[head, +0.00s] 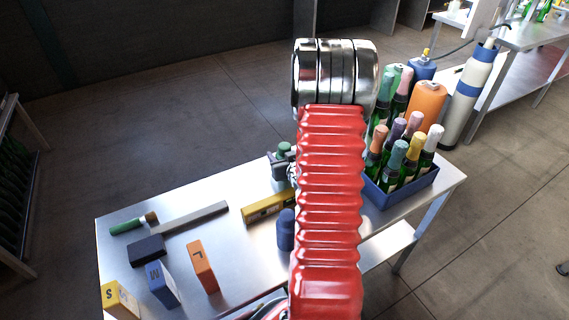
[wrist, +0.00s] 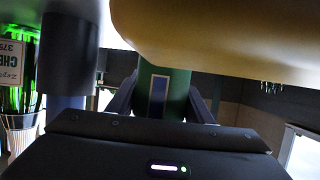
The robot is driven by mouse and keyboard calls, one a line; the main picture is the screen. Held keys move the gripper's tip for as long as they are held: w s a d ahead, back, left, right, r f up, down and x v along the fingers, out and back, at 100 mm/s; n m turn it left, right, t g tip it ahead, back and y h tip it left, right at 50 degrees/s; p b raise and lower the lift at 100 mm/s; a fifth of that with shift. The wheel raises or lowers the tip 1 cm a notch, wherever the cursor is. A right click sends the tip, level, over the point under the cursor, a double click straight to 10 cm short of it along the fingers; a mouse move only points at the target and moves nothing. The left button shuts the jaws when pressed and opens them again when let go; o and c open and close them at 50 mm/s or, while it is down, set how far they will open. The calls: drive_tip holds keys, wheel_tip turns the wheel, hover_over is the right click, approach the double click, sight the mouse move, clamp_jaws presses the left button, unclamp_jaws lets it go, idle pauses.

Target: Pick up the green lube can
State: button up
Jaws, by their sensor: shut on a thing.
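My gripper (head: 281,167) shows just left of my red arm in the head view, over the far part of the metal table. The wrist view shows its two dark fingers (wrist: 162,104) closed on the sides of the green lube can (wrist: 177,88). The can is dark green with a blue, pale-edged label. A bit of green (head: 284,148) above the fingers in the head view looks like part of it. The rest of the can is hidden by my gripper and arm. I cannot tell whether its base touches the table.
The table (head: 240,258) holds a yellow level (head: 262,207), a dark-headed hammer (head: 148,251), a green-handled tool (head: 128,226), lettered blocks (head: 203,267) and a dark blue cylinder (head: 286,230). A blue crate (head: 412,197) of foil-topped bottles stands right of my arm.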

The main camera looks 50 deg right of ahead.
drive_tip(key=shift+r, duration=0.1)
drive_tip(key=shift+r, duration=4.95)
drive_tip(key=w+a+n+y, duration=0.1)
drive_tip(key=w+a, duration=0.2)
drive_tip(key=a, duration=0.3)
drive_tip(key=w+a+r+n+t+y, duration=0.1)
drive_tip(key=w+a, duration=0.3)
drive_tip(key=a, duration=0.3)
drive_tip(key=w+a+n+y, duration=0.1)
drive_tip(key=w+a, duration=0.2)
drive_tip(key=a, duration=0.3)
drive_tip(key=a+y, duration=0.1)
drive_tip(key=a, duration=0.6)
drive_tip(key=w+a+n+y, duration=0.1)
drive_tip(key=a, duration=0.6)
drive_tip(key=a+n+y, duration=0.1)
drive_tip(key=a, duration=0.6)
drive_tip(key=shift+w+a+r+t, duration=0.1)
drive_tip(key=shift+w+r+t, duration=0.1)
drive_tip(key=shift+t, duration=0.1)
drive_tip(key=shift+a, duration=0.15)
